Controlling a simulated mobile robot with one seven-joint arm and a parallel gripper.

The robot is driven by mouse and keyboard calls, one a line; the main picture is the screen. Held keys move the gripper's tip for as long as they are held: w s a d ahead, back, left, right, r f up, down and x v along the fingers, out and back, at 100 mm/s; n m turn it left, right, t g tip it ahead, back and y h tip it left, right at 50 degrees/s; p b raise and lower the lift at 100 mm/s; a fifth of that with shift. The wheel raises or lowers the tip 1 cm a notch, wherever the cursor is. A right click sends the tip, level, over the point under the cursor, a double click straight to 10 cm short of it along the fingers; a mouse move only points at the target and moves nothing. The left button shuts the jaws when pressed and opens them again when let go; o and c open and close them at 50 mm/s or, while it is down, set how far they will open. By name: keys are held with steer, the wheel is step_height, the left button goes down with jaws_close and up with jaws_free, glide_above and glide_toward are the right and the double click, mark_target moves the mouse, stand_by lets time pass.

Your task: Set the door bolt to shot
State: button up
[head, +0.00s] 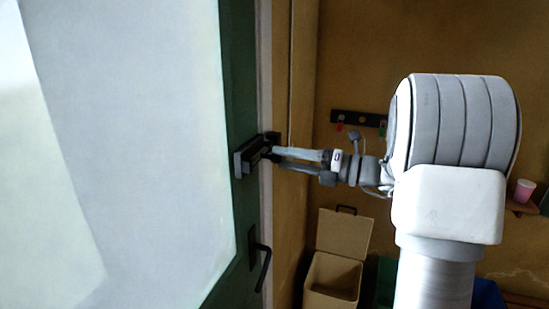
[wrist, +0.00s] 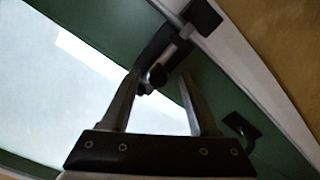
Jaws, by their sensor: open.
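The door bolt (head: 247,157) is a dark housing on the green door's edge, beside a dark keeper (wrist: 203,17) on the frame. In the wrist view, the bolt housing (wrist: 168,48) has a silver rod (wrist: 186,32) at its end towards the keeper. I cannot tell whether the rod enters the keeper. A round metal knob (wrist: 157,76) sticks out from the bolt. My gripper (head: 272,157) is at the bolt, coming from the right. In the wrist view my gripper (wrist: 160,76) is open, its fingertips on either side of the knob. Contact with the knob is unclear.
The green door (head: 237,80) has a large pale pane (head: 130,130). A dark door handle (head: 262,265) sits below the bolt and also shows in the wrist view (wrist: 242,128). An open-lidded bin (head: 332,280) and a dark hook rail (head: 358,118) are behind my arm.

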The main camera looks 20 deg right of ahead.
steer(key=v, duration=1.3)
steer(key=shift+s+d, duration=0.25)
